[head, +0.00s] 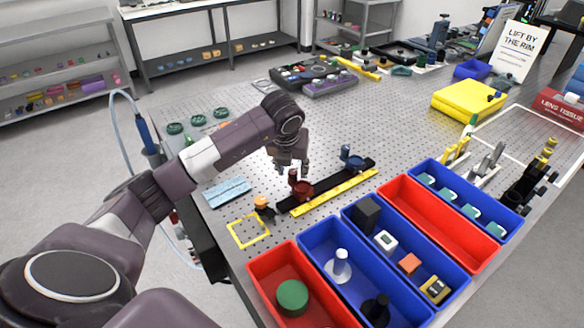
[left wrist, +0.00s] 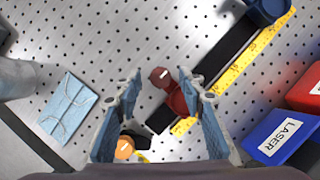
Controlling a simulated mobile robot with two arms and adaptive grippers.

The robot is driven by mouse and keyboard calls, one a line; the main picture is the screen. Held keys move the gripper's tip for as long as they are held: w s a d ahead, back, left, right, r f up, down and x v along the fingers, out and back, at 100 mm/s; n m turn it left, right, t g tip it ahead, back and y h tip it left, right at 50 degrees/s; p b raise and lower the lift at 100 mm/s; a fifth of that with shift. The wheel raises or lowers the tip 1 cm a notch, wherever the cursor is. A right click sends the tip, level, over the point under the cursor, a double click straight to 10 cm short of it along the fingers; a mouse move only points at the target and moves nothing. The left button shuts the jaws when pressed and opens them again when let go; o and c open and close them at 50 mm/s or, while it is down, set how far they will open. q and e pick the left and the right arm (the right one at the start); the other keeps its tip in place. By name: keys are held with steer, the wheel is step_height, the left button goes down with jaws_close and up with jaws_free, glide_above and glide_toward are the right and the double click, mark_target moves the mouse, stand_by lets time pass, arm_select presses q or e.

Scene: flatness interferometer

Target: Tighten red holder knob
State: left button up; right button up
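The red holder (head: 303,189) stands on a black rail (head: 330,186) beside a yellow ruler strip. In the left wrist view its red knob (left wrist: 159,77) shows next to the darker red holder body (left wrist: 178,101). My left gripper (head: 292,168) points down just above the red holder. In the left wrist view its two fingers (left wrist: 160,84) are apart, with the knob between their tips from this angle. Whether either finger touches it I cannot tell. My right gripper is not in view.
A blue holder (head: 353,160) stands farther along the rail. An orange-topped piece (head: 262,203) sits by the rail's near end. A light blue cloth (head: 227,192) lies to the left. Red and blue bins (head: 252,276) line the front right.

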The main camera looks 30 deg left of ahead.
arm_select(q)
steer(key=shift+c, duration=0.4)
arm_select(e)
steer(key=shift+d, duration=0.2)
arm_select(q)
jaws_close()
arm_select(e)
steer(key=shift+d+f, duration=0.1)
